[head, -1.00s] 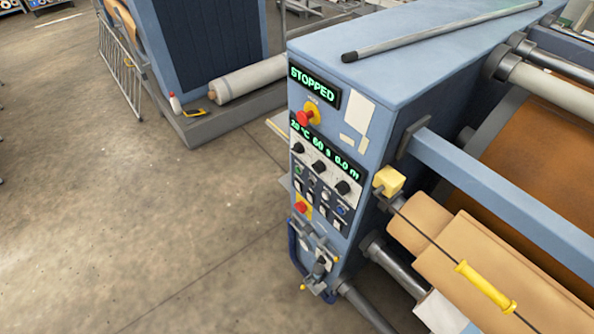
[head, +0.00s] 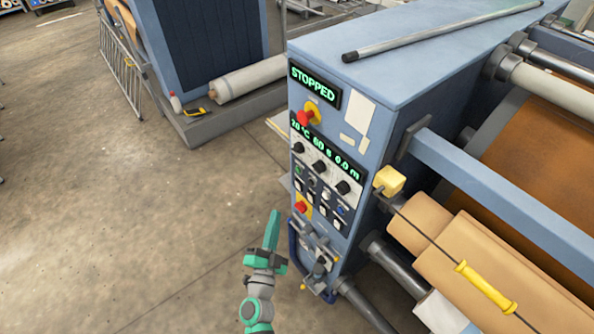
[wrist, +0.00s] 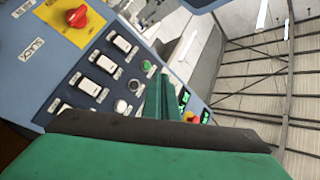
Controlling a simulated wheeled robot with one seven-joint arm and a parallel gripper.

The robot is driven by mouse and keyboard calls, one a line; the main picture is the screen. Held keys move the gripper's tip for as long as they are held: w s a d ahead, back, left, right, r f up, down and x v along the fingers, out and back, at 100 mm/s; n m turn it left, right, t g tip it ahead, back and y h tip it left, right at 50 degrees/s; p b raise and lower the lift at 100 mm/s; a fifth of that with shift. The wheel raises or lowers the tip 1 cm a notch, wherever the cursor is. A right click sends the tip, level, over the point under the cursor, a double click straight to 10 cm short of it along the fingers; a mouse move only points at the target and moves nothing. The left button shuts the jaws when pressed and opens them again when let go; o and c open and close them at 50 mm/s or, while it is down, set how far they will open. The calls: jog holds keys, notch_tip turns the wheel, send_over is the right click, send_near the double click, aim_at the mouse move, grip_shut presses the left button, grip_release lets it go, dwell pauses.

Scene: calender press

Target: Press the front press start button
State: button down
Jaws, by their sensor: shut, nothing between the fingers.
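The press control panel (head: 320,185) is on the end of the blue machine, and its upper display (head: 314,85) reads STOPPED. A small green button (wrist: 147,66) shows in the wrist view beside white rocker switches (wrist: 107,64); its label is not legible, so I cannot confirm it is the start button. My gripper (head: 275,214) is shut and empty, pointing up, left of the panel's lower part in the head view. In the wrist view its green fingers (wrist: 160,98) overlap the panel near the green button; contact cannot be told.
A red knob on a yellow plate (wrist: 77,17) is low on the panel; another red knob (head: 305,117) is higher. A lower bracket with hoses (head: 318,262) sticks out below the panel. Rollers (head: 470,250) lie right. The floor (head: 120,220) at left is clear.

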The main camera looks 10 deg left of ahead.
aim_at(298, 170)
jog(key=w+a+r+m, duration=0.1)
jog(key=w+a+r, duration=0.1)
jog(key=w+a, duration=0.2)
jog(key=x, duration=0.3)
jog(key=shift+a, duration=0.15)
jog(key=shift+w+f, duration=0.1)
jog(key=shift+w, duration=0.1)
jog(key=w+d, duration=0.5)
jog(key=w, duration=0.1)
jog(key=shift+w, duration=0.35)
jog(key=shift+d, duration=0.3)
dwell(0.4)
jog(key=shift+a, duration=0.1)
jog(key=shift+w, duration=0.2)
dwell(0.6)
